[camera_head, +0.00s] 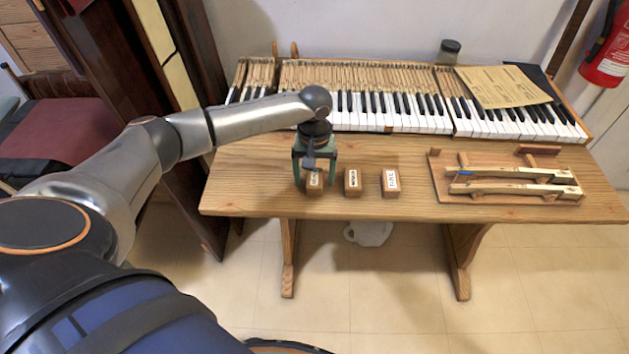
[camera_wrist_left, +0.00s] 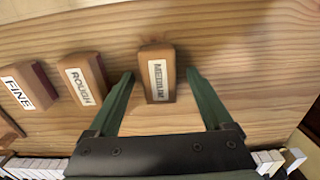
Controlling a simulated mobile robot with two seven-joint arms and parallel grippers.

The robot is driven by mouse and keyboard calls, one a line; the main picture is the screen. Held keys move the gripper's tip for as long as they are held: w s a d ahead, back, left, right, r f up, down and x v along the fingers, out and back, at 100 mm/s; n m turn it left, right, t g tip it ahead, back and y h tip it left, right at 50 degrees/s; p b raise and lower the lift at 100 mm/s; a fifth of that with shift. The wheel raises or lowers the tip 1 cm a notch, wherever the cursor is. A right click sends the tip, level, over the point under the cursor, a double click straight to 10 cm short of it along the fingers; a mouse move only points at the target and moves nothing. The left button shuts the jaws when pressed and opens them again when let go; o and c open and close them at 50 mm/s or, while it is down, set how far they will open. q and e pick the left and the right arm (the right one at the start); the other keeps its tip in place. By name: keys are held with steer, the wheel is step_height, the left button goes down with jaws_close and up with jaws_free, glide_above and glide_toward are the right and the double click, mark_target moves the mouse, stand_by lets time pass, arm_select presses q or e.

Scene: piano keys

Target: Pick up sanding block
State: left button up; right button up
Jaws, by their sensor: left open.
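Three wooden sanding blocks stand in a row near the front of the wooden table. The left block (camera_head: 315,181) in the head view is the MEDIUM block (camera_wrist_left: 157,55), labelled so in the left wrist view. The ROUGH block (camera_head: 353,183) is in the middle and the FINE block (camera_head: 390,184) is at the right. My left gripper (camera_head: 315,170) points down over the MEDIUM block. In the left wrist view its green fingers are apart, one on each side of the MEDIUM block, with gaps showing. My right gripper is not in view.
Piano keys (camera_head: 405,110) run along the back of the table (camera_head: 260,190). A wooden board with key parts (camera_head: 510,188) lies at the right. Paper sheets (camera_head: 500,87) and a dark-lidded jar (camera_head: 448,52) are at the back. Bare tabletop lies between the FINE block and the board.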

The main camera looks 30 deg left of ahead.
arm_select(q)
jaws_close()
stand_by(0.7)
